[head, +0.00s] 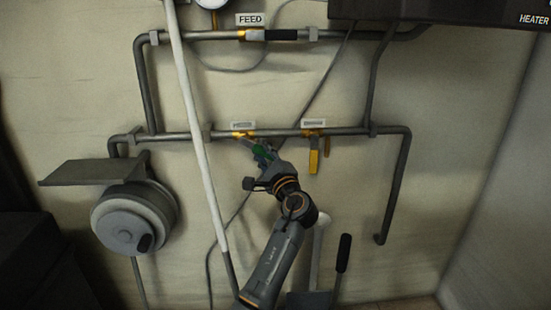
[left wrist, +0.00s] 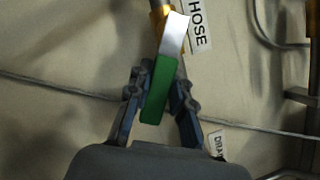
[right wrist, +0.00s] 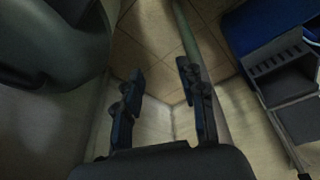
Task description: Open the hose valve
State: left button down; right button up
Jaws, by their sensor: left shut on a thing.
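The hose valve (head: 243,134) is a brass-coloured body on the lower pipe. Its lever has a silver shank (left wrist: 174,33) and a green grip (left wrist: 160,88), and slants down and right from the pipe in the head view. The HOSE label (left wrist: 198,38) is readable in the left wrist view. My left gripper (head: 262,154) is shut on the green grip, one finger on each side of it. The grip is partly hidden by the fingers in the head view. My right gripper (right wrist: 160,76) is open and empty in the right wrist view, away from the valve.
The drain valve's yellow lever (head: 313,160) hangs down just right of my left gripper. The feed valve's black lever (head: 280,35) lies along the upper pipe. A white pole (head: 195,110) slants past on the left. A round grey drum (head: 125,225) is lower left.

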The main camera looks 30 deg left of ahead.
pick_arm(q)
jog(key=r+n+p, duration=0.1)
jog(key=n, duration=0.1)
jog(key=r+n+g+h, duration=0.1)
jog(key=n, duration=0.1)
jog(key=r+n+p, duration=0.1)
jog(key=n, duration=0.1)
jog(key=shift+w+d+g+p, duration=0.3)
jog(key=shift+d+p, duration=0.05)
jog(key=shift+d, duration=0.05)
jog(key=shift+r+n+h, duration=0.1)
jog(key=shift+n+h, duration=0.2)
pick_arm(e)
notch_tip(320, 180, down, 12)
jog(key=shift+s+d+r+g, duration=0.15)
jog(key=shift+s+d+g, duration=0.1)
jog(key=shift+d+g, duration=0.15)
pick_arm(q)
jog(key=c, duration=1.2)
grip_release()
jog(key=shift+o, duration=0.2)
pick_arm(e)
jog(key=shift+a, duration=0.1)
pick_arm(q)
jog(key=shift+s+d, duration=0.25)
jog(key=shift+d, duration=0.15)
jog(key=v, duration=0.6)
jog(key=shift+d, duration=0.25)
jog(key=shift+s, duration=0.15)
